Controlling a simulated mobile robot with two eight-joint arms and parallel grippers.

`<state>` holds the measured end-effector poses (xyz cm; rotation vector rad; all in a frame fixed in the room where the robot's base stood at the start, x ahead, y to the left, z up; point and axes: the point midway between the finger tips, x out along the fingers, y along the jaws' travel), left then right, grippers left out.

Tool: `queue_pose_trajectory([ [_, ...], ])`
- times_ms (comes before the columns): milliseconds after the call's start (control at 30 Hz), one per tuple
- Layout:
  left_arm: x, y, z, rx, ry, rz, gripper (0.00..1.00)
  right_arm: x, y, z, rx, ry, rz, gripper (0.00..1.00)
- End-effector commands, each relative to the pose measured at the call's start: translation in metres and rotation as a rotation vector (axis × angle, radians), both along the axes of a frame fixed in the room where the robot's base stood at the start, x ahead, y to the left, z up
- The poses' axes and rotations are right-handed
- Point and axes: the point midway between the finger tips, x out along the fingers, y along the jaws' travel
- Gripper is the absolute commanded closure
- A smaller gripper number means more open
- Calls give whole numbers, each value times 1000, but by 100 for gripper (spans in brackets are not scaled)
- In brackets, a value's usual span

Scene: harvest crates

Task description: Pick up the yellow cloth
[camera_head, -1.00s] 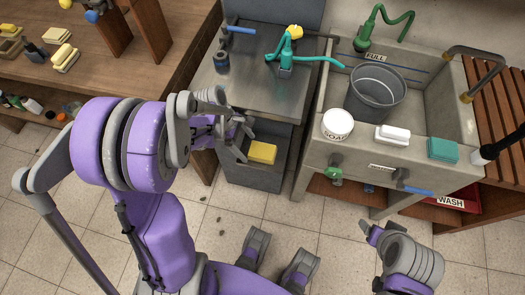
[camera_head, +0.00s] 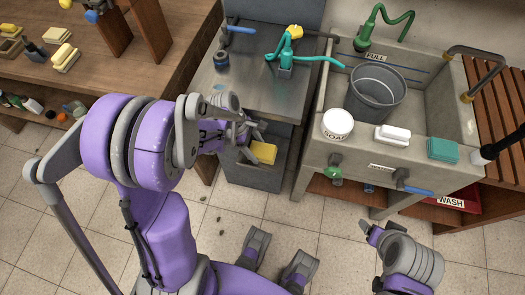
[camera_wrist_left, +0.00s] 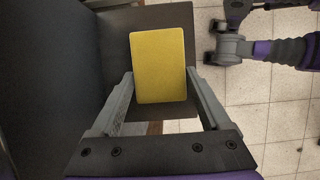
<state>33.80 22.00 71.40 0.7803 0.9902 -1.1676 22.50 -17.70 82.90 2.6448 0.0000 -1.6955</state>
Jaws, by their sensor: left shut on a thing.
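The yellow cloth (camera_head: 264,152) is a flat rectangular pad at the open top of a grey bin below the metal counter. In the left wrist view the cloth (camera_wrist_left: 158,62) fills the space between the two fingers. My left gripper (camera_head: 250,142) is shut on the cloth, its fingers at the cloth's side edges, and hides its left part in the head view. Whether the cloth is clear of the bin I cannot tell. My right gripper (camera_head: 373,233) is low at the right, over the floor, apart from the cloth; its jaw opening is unclear.
The grey bin (camera_head: 250,175) stands under the metal counter (camera_head: 255,85). The concrete sink (camera_head: 345,160) is right of it, holding a dark bucket (camera_head: 375,92), with a soap tub (camera_head: 337,123), a white brush (camera_head: 392,135) and a teal sponge (camera_head: 443,149) along its front. The tiled floor in front is open.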

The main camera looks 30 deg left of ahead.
Motion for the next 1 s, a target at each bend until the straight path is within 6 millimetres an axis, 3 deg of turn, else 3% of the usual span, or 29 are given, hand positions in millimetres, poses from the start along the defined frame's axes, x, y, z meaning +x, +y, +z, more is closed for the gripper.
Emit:
queue_pose_trajectory([
  [267,0,0,3,0,0,0,74,0,0,1,0,0,0,24],
  [467,0,0,21,0,-1,0,74,0,0,5,0,-2,0,24],
  [1000,0,0,126,0,0,-1,74,3,0,26,0,-8,0,24],
])
